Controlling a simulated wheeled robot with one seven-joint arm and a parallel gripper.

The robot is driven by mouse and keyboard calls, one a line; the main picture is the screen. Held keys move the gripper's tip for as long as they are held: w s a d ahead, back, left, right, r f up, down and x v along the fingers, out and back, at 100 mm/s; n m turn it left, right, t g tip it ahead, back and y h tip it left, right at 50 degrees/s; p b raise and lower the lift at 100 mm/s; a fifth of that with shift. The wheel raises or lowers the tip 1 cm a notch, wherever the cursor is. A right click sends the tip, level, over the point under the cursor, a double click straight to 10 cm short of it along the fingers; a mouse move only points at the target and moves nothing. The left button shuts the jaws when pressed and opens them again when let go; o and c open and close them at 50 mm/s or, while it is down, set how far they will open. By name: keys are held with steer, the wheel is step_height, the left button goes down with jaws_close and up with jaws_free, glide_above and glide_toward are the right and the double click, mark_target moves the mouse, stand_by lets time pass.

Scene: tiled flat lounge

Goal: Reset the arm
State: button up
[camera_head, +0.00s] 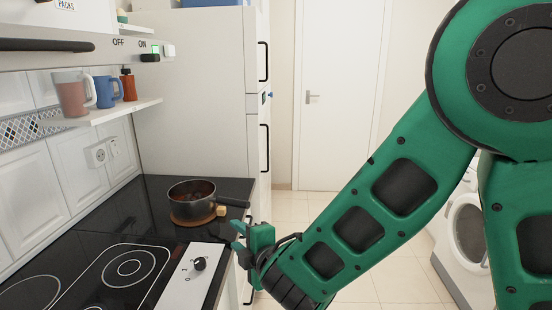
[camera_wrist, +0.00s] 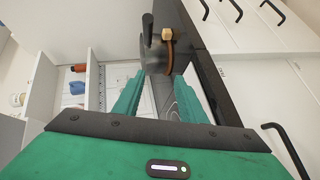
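My green arm crosses the right side of the head view, bent at a large joint and reaching down to the left. My gripper (camera_head: 241,241) is beside the front edge of the black counter, close to the pot. In the wrist view my gripper (camera_wrist: 163,90) shows two green fingers spread apart with nothing held between them. The dark pot (camera_head: 192,199) stands on a round wooden trivet (camera_head: 193,221), its handle pointing right. In the wrist view the pot (camera_wrist: 155,59) is beyond the fingertips.
The black hob (camera_head: 122,268) has a control panel with a knob (camera_head: 199,263). A shelf (camera_head: 125,112) holds a pink mug (camera_head: 71,94), a blue mug (camera_head: 107,92) and a red bottle (camera_head: 128,84). A tall white fridge (camera_head: 195,90) stands behind. A washing machine (camera_head: 466,235) is at right. Tiled floor (camera_head: 390,270) is clear.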

steer(key=w+d+m+h, duration=0.2)
steer(key=d+m+h, duration=0.15)
steer(key=d, duration=0.55)
steer(key=w+d+m+h, duration=0.2)
steer(key=w+d+m, duration=0.15)
steer(key=d, duration=0.55)
steer(key=s+d+f+m+g+h, duration=0.1)
steer(key=s+d+m+g+h, duration=0.2)
steer(key=d, duration=0.7)
steer(key=s+d+m+g+h, duration=0.2)
steer(key=s+d+m, duration=0.3)
steer(key=d, duration=0.5)
steer(key=s+d+m+g, duration=0.4)
steer(key=s+d+m, duration=0.3)
steer(key=s+d, duration=0.3)
steer(key=s+d+m+g+y, duration=0.1)
steer(key=s+m, duration=0.6)
steer(key=s, duration=1)
steer(key=g+y, duration=0.1)
steer(key=g, duration=0.1)
steer(key=shift+d+r+g+y, duration=0.35)
steer(key=shift+r+g, duration=0.05)
steer(key=shift+w+f, duration=0.25)
steer(key=shift+w, duration=0.4)
